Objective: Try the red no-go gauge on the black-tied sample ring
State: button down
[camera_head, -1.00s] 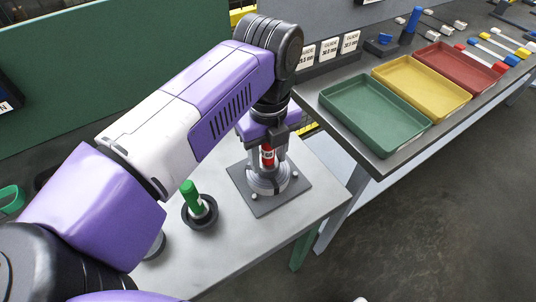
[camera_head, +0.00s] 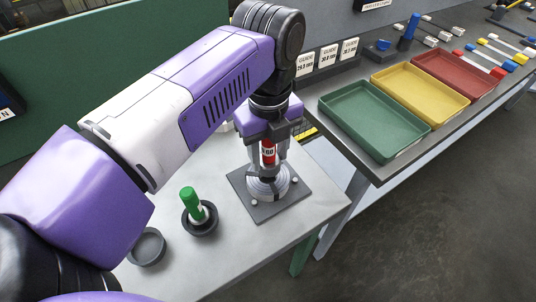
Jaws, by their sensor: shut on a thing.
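My gripper (camera_head: 268,142) points down above the small grey table and is shut on the red no-go gauge (camera_head: 268,153), held upright. The gauge's lower end is at the ring fixture (camera_head: 268,187), a round metal holder on a dark square plate. I cannot tell whether the gauge's tip is inside the ring or just above it. A dark band that may be the black tie shows at the fixture, too small to be sure. The green gauge (camera_head: 191,202) stands a little tilted in a round black holder (camera_head: 201,222) left of the plate.
An empty round dark holder (camera_head: 147,247) sits at the table's front left. On the bench to the right are green (camera_head: 362,148), yellow (camera_head: 452,119) and red (camera_head: 485,93) trays, all empty.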

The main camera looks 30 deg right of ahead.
jog(key=shift+w+a+r+p, duration=0.1)
jog(key=shift+r+p, duration=0.2)
jog(key=shift+r, duration=0.8)
jog(key=shift+w+a+r+p, duration=0.1)
jog(key=shift+r+p, duration=0.2)
jog(key=shift+r, duration=0.8)
notch_tip(320, 180, down, 6)
jog(key=shift+s+f+b, duration=0.1)
jog(key=shift+f+b, duration=0.15)
jog(key=shift+b, duration=0.95)
jog(key=shift+s+d+f, duration=0.1)
jog(key=shift+f, duration=0.3)
